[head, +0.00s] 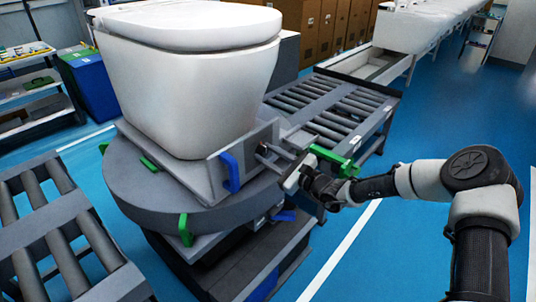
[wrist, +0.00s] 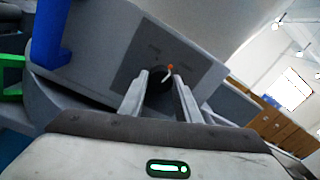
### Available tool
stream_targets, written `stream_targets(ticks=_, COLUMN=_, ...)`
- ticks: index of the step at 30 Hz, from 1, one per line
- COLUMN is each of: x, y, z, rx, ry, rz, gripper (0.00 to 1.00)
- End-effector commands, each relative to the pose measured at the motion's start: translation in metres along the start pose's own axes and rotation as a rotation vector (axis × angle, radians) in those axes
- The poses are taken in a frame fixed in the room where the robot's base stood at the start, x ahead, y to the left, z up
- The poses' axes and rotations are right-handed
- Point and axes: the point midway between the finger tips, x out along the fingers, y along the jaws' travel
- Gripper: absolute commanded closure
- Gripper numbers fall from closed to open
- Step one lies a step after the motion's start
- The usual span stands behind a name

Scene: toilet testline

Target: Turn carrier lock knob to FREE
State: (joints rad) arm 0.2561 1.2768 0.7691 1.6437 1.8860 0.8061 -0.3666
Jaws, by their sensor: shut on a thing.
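The carrier lock knob (wrist: 157,88) is a small dark knob on a grey panel (wrist: 135,50) of the carrier, with a white and orange pointer (wrist: 168,71) at its edge. The panel's markings are too small to read. My gripper (wrist: 160,76) has one finger on each side of the knob and is shut on it. In the head view my gripper (head: 262,152) reaches from the right to the carrier's front plate (head: 210,165); the knob itself is hard to make out there.
A white toilet (head: 190,85) stands on the carrier, over a round grey turntable (head: 130,185). A blue handle (head: 230,172) is left of my gripper, and green parts (head: 335,160) are near my wrist. Roller conveyors (head: 340,105) lie behind and at left. Blue floor is open at right.

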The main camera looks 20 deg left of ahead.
Motion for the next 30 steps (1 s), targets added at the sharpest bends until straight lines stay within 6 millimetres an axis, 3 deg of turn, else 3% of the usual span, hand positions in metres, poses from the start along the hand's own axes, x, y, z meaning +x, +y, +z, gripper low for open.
stream_targets(ticks=18, x=-0.0005, y=-0.0001, z=-0.0046, rx=-0.579, ry=-0.023, rz=0.003, gripper=0.92)
stream_targets(ticks=30, x=-0.0005, y=-0.0013, z=-0.0037, rx=-0.846, ry=-0.034, rz=0.003, gripper=0.92)
